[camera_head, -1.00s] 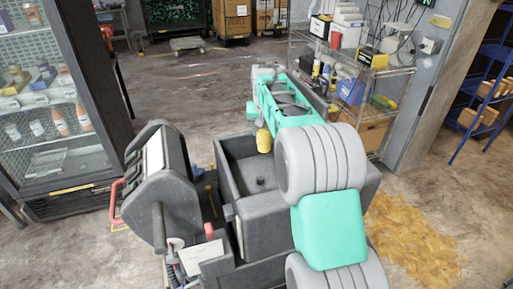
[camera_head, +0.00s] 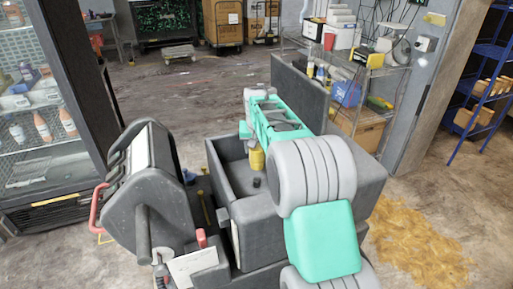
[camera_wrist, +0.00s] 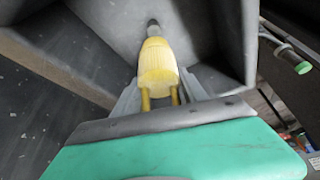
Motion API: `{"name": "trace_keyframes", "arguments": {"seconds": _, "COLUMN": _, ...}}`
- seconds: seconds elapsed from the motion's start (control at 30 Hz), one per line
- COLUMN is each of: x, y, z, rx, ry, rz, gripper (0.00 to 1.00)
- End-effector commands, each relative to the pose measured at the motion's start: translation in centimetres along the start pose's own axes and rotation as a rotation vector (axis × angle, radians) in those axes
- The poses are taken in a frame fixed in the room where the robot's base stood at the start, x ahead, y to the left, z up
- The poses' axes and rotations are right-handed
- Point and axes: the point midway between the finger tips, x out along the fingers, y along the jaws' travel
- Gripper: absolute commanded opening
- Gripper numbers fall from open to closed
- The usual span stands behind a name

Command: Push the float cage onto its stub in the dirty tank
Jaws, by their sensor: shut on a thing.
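The yellow float cage (camera_head: 257,158) is in my gripper (camera_wrist: 160,92), whose grey fingers are shut on it from both sides. The cage also shows in the wrist view (camera_wrist: 158,62). In the head view it hangs inside the grey dirty tank (camera_head: 216,170), over the tank floor. The short dark stub (camera_head: 257,183) stands on that floor, just below and nearer than the cage in the picture. In the wrist view the dark stub (camera_wrist: 153,27) lies close beyond the cage's narrow end. Whether they touch I cannot tell.
A dark grey machine part with a red handle (camera_head: 97,208) stands left of the tank. A grey upright panel (camera_head: 302,95) rises behind my arm. A glass-fronted fridge (camera_head: 40,130) is at left, a wire shelf (camera_head: 375,72) at back right. A yellow-brown spill (camera_head: 420,245) covers floor at right.

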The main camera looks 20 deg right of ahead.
Motion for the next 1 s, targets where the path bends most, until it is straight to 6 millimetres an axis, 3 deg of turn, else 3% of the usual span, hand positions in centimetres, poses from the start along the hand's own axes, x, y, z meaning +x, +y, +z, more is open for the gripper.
{"name": "trace_keyframes", "arguments": {"seconds": 0.5, "x": 4.9, "y": -0.2, "z": 2.1, "rx": -0.003, "ry": 0.0, "rz": -0.001, "gripper": 0.1}}
{"name": "trace_keyframes", "arguments": {"seconds": 1.0, "x": 5.0, "y": -0.2, "z": 2.1, "rx": -0.003, "ry": 0.0, "rz": -0.001, "gripper": 0.1}}
